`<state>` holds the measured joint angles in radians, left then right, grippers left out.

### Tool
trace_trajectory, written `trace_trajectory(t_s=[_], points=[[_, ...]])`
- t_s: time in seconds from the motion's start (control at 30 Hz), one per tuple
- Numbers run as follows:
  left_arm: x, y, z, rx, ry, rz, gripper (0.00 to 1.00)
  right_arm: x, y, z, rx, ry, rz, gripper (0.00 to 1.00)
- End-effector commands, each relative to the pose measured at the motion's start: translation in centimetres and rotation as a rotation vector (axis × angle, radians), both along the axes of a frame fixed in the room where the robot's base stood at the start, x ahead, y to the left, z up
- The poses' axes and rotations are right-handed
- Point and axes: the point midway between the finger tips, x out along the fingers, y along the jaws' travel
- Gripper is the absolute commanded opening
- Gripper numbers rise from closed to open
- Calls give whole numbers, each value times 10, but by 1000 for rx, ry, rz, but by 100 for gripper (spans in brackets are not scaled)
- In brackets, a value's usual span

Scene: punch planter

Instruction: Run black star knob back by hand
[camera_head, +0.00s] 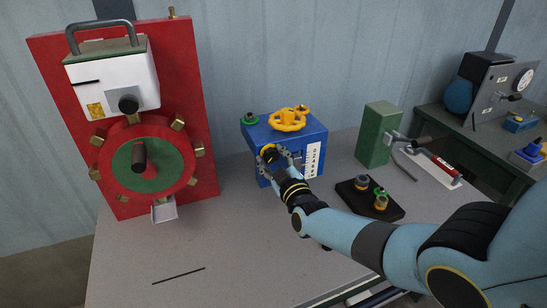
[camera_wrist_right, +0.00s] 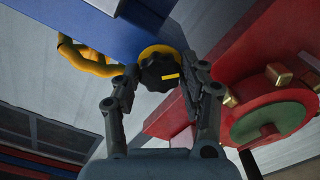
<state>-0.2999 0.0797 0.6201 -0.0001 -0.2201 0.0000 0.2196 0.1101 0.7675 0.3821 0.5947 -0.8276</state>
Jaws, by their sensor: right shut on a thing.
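The black star knob (camera_wrist_right: 160,73) sits on a yellow collar on the front of the blue box (camera_head: 291,137). It has a yellow mark on its face. In the head view the knob (camera_head: 270,153) is partly hidden by my right gripper (camera_head: 276,158). My right gripper (camera_wrist_right: 158,80) has its two fingers on either side of the knob, shut on it, as the right wrist view shows. My left gripper is in neither view.
A yellow handwheel (camera_head: 288,120) and a green-topped knob (camera_head: 250,118) are on top of the blue box. A red panel (camera_head: 205,100) with a green-centred wheel stands left. A green block (camera_head: 377,135) and a black tray (camera_head: 352,202) are right. The front left bench is mostly clear.

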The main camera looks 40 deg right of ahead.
Motion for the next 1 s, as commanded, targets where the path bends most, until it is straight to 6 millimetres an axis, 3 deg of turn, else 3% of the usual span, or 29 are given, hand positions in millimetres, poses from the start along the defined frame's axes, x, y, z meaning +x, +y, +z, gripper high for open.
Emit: trace_trajectory(t_s=[0.67,0.7,0.87,1.0], points=[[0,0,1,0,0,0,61,-2,1,-4,-57,23,0,11],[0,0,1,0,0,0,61,-2,1,-4,-57,23,1,47],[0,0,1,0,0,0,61,-1,0,-3,-58,20,1,67],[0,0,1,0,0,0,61,-1,0,-2,-58,18,0,67]])
